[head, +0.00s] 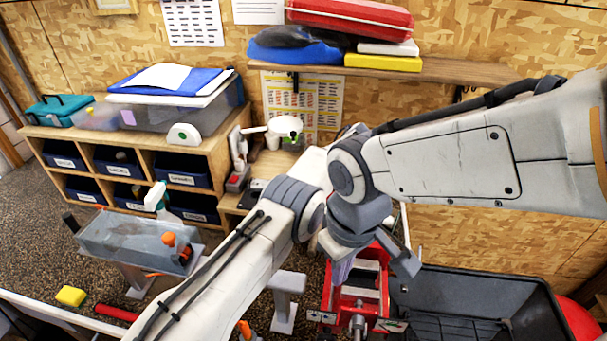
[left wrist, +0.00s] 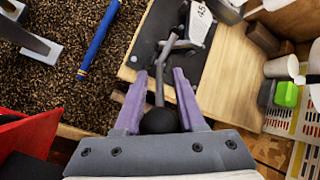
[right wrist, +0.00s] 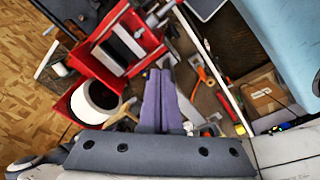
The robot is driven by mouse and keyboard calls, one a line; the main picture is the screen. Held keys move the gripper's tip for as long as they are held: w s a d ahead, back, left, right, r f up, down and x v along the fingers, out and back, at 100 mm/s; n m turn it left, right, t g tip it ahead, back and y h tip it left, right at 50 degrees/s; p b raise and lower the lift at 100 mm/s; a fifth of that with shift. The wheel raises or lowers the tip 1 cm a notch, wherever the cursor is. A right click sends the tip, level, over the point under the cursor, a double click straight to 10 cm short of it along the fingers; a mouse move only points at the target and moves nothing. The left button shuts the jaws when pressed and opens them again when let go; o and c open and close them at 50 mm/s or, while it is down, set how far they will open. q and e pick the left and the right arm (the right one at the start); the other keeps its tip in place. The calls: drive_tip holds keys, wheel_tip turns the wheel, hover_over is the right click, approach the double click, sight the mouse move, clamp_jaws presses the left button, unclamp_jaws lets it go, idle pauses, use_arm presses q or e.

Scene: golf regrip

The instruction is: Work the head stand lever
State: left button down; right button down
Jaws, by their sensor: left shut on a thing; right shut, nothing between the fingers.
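In the left wrist view, the head stand (left wrist: 178,45) is a metal clamp-like piece on a dark mat on a wooden top. Its lever (left wrist: 159,88) is a thin metal rod running down to a black ball knob (left wrist: 158,121). My left gripper (left wrist: 165,80) has its purple fingers on either side of the rod and knob, shut on the lever. A grey piece marked 45 (left wrist: 196,20) is at the stand's upper end. My right gripper (head: 341,272) is shut and empty; its purple fingers (right wrist: 157,85) touch each other. In the head view, my arms hide the left gripper and the stand.
A red vise-like fixture (head: 352,292) is below my right gripper, beside a black bin (head: 480,290). A blue rod (left wrist: 99,38) lies on the speckled surface left of the wooden top. A green block (left wrist: 286,94) and white cup (left wrist: 281,68) stand to the right.

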use_arm(q)
drive_tip(key=shift+d, duration=0.1)
use_arm(e)
drive_tip(key=w+d+r+m+t+h, duration=0.1)
drive_tip(key=w+d+r+h, duration=0.15)
drive_tip(key=w+d, duration=0.6)
drive_tip(key=w+d+r+m+h, duration=0.15)
drive_tip(key=w+d+r, duration=0.25)
drive_tip(key=w, duration=0.9)
drive_tip(key=w+d+r+m+t+h, duration=0.1)
drive_tip(key=w+d+r+h, duration=0.2)
drive_tip(key=w+d, duration=0.5)
drive_tip(key=w+a+r+m+t, duration=0.1)
drive_tip(key=w+a, duration=0.2)
drive_tip(key=a, duration=0.3)
drive_tip(key=w+a+r, duration=0.2)
drive_tip(key=a, duration=0.4)
drive_tip(key=s+a+f+m+y, duration=0.15)
drive_tip(key=a+f, duration=0.25)
drive_tip(key=a, duration=0.7)
drive_tip(key=s+a+f+m, duration=0.2)
drive_tip(key=a+f, duration=0.3)
drive_tip(key=a, duration=0.6)
drive_tip(key=w+d+f, duration=0.3)
drive_tip(key=d+f, duration=0.5)
drive_tip(key=f, duration=0.1)
